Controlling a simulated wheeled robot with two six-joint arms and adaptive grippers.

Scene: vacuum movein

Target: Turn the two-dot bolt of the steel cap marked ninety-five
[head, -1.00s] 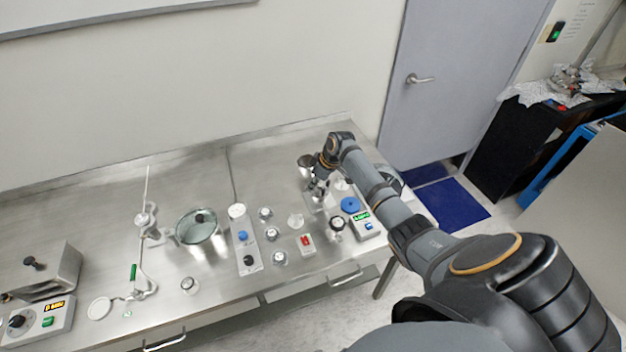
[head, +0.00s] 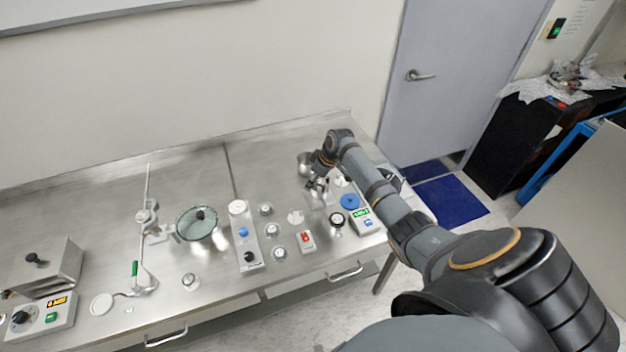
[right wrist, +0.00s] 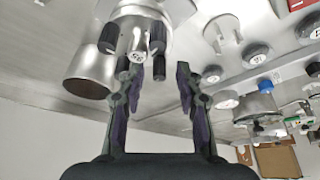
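In the right wrist view the steel cap (right wrist: 158,14) fills the top middle. A white label on it, seemingly reading 95 upside down, sits between dark knurled bolts (right wrist: 108,38). Another dark bolt (right wrist: 157,38) is right of the label, with a dark piece below it. I cannot make out dot marks on any bolt. My right gripper (right wrist: 160,76) is open, its fingers apart, with the left fingertip close to the bolts. Nothing shows between the fingers. In the head view my right gripper (head: 317,184) is small at the bench's right end and partly hides the cap. My left gripper is out of view.
The steel bench (head: 110,190) holds a glass-lidded bowl (head: 196,224), a panel with knobs (head: 246,236), a red-marked box (head: 306,240), a blue disc (head: 350,202) and a green-display device (head: 364,222) close to my right arm. An open steel cylinder (right wrist: 90,74) adjoins the cap.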

